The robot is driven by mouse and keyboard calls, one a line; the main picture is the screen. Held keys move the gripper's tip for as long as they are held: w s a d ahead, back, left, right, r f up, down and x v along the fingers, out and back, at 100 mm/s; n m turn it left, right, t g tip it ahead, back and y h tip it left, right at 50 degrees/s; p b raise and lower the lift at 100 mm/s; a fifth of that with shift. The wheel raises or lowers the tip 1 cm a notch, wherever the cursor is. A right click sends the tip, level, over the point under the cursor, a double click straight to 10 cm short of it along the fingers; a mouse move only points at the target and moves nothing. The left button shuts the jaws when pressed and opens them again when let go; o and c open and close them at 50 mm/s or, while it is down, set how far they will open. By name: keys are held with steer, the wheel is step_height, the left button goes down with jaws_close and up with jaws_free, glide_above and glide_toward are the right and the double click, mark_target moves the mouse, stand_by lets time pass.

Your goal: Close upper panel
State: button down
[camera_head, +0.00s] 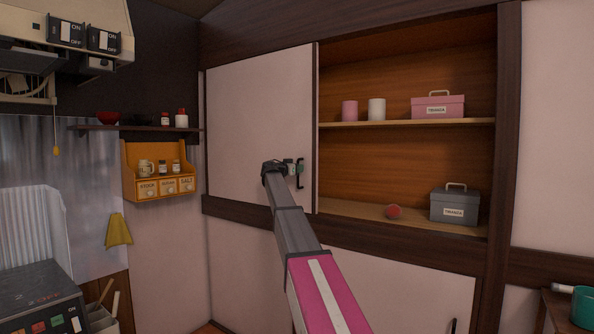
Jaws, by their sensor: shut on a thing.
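The upper panel (250,110) is a plain white sliding door covering the left part of the upper cupboard. The right part of the cupboard is open and shows its shelves. A dark upright handle (301,184) sits near the panel's right edge. My gripper (296,168) is at this handle, with my arm reaching up to it from below. It is shut on the handle; the fingertips are small in view and the exact grip is partly hidden.
The open upper shelf (400,123) holds a pink cup, a white cup and a pink box (438,106). An orange spice rack (158,172) hangs on the left wall.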

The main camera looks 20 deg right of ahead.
steer(key=s+d, duration=2.3)
steer(key=s, duration=0.4)
steer(key=s+d, duration=2.2)
steer(key=s, duration=0.6)
steer(key=shift+d, duration=0.4)
steer(key=c, duration=1.1)
jaws_free()
steer(key=shift+s+d, duration=0.1)
steer(key=shift+s, duration=0.05)
steer(key=shift+c, duration=0.2)
steer(key=v, duration=1)
steer(key=shift+a, duration=0.4)
